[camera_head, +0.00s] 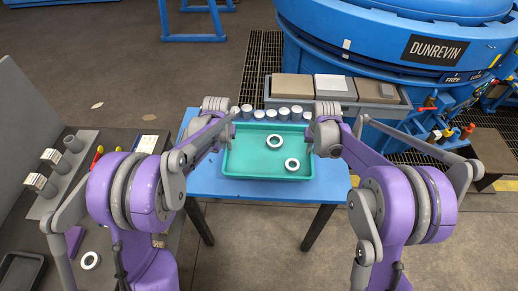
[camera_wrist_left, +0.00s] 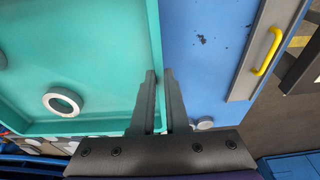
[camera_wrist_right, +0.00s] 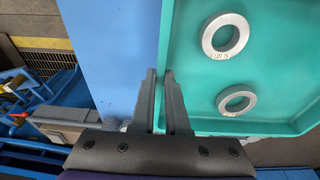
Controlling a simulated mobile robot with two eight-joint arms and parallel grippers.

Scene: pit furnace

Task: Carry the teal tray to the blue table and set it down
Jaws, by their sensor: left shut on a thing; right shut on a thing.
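The teal tray (camera_head: 240,177) is level over the blue table (camera_head: 205,181); I cannot tell whether it touches the top. Two pale rings (camera_head: 275,141) lie in it, also seen in the right wrist view (camera_wrist_right: 225,35). My left gripper (camera_head: 231,132) is shut on the tray's left wall; in the left wrist view its fingers (camera_wrist_left: 160,80) straddle the tray's rim (camera_wrist_left: 156,40). My right gripper (camera_head: 314,134) is shut on the right wall; in the right wrist view its fingers (camera_wrist_right: 160,80) straddle the rim (camera_wrist_right: 165,45). The fingertips are partly hidden in the head view.
Several white-topped cylinders (camera_head: 284,113) stand in a row behind the tray. A grey shelf with boxes (camera_head: 333,86) and the large blue furnace (camera_head: 400,40) are beyond. A dark bench (camera_head: 115,140) with fixtures stands at left.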

